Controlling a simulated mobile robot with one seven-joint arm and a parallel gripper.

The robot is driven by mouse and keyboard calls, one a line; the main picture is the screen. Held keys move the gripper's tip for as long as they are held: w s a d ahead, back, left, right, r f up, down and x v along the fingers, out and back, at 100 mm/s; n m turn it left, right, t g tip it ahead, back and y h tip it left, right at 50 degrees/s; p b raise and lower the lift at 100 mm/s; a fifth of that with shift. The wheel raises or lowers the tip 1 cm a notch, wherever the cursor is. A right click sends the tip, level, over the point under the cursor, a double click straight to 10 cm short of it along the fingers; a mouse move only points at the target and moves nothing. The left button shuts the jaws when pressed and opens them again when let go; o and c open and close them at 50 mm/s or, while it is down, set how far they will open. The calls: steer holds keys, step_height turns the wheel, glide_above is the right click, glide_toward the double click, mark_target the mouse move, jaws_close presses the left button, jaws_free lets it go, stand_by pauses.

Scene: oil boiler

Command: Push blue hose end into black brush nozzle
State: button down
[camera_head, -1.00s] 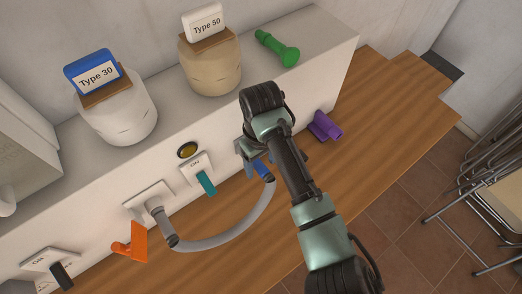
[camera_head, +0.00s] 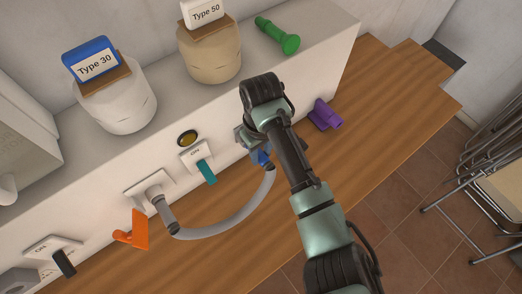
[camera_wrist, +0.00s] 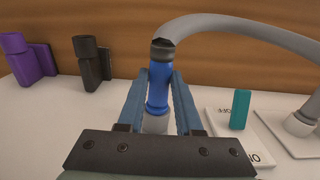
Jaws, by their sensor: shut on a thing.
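My gripper (camera_wrist: 159,78) is shut on the blue hose end (camera_wrist: 158,97), with one blue-grey finger on each side. The blue end has a dark collar where the grey hose (camera_wrist: 230,29) joins it and a pale tip at its other end. The black brush nozzle (camera_wrist: 90,66) stands on the white wall panel to the left in the wrist view, apart from the hose end. In the head view the blue hose end (camera_head: 262,157) shows just below my gripper (camera_head: 250,142).
A purple nozzle (camera_wrist: 28,60) sits beyond the black one; it also shows in the head view (camera_head: 325,115). A teal switch (camera_head: 206,171) and an orange handle (camera_head: 133,231) are on the panel. Jars (camera_head: 122,100) and a green object (camera_head: 278,36) stand on top.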

steer(key=shift+d, duration=0.1)
steer(key=shift+s+d+p, duration=0.8)
steer(key=shift+s+p, duration=0.15)
steer(key=shift+s, duration=0.2)
steer(key=shift+s+d+p, duration=0.75)
steer(key=shift+s+p, duration=0.2)
steer(key=shift+s, duration=0.15)
steer(key=d+f+b, duration=0.2)
steer(key=d+f, duration=0.1)
steer(key=d, duration=0.2)
steer(key=d+f+b, duration=0.3)
steer(key=d, duration=0.3)
steer(key=d+f+b, duration=0.3)
steer(key=d, duration=0.2)
steer(key=shift+s+d, duration=0.15)
steer(key=shift+d+f+b, duration=0.25)
steer(key=shift+d+b, duration=0.2)
steer(key=shift+d, duration=0.2)
steer(key=shift+w+a+b, duration=0.45)
steer(key=shift+w+a, duration=0.2)
steer(key=shift+w, duration=0.25)
steer(key=shift+w+a+b, duration=0.4)
steer(key=shift+w+a, duration=0.25)
steer(key=shift+w, duration=0.2)
steer(key=shift+w+a, duration=0.15)
steer(key=shift+w, duration=0.05)
steer(key=shift+p, duration=0.55)
